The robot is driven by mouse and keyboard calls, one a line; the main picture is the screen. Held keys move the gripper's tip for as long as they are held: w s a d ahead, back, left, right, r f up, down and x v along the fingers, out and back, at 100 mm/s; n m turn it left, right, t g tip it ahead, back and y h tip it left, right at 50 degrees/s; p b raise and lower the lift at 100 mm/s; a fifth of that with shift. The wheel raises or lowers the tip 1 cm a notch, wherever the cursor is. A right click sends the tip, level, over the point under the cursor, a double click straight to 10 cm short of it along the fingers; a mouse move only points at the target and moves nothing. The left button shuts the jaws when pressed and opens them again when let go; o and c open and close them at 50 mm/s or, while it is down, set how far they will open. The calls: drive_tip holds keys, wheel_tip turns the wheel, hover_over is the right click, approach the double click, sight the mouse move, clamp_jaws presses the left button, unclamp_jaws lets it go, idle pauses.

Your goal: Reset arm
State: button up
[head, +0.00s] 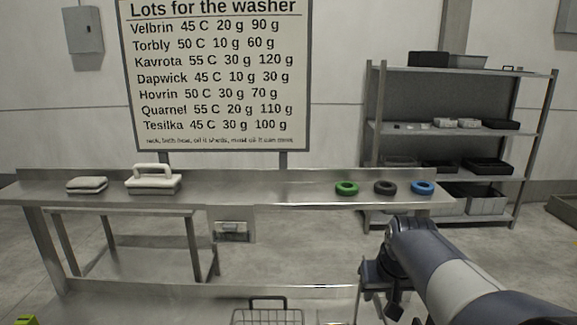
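My arm (455,275) reaches in from the lower right corner of the head view, and its far joint stands in front of the right end of the steel bench. Dark parts at the end of my arm hang down from that joint, in front of the bench's lower right part. My gripper (378,303) seems to be among these parts, low in the picture. Its fingers are too unclear to tell whether they are open or shut. I see nothing clearly held.
The steel bench (250,190) carries a folded cloth (87,185), a white handled block (153,180), and green (346,188), dark (385,187) and blue (422,188) rings. A wire basket (267,316) stands below. Behind are a lot board (218,75) and shelving (445,130).

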sight(377, 296)
drive_tip(key=x, duration=0.5)
drive_tip(key=shift+f, duration=0.1)
drive_tip(key=shift+r+p, duration=0.2)
drive_tip(key=shift+p, duration=0.25)
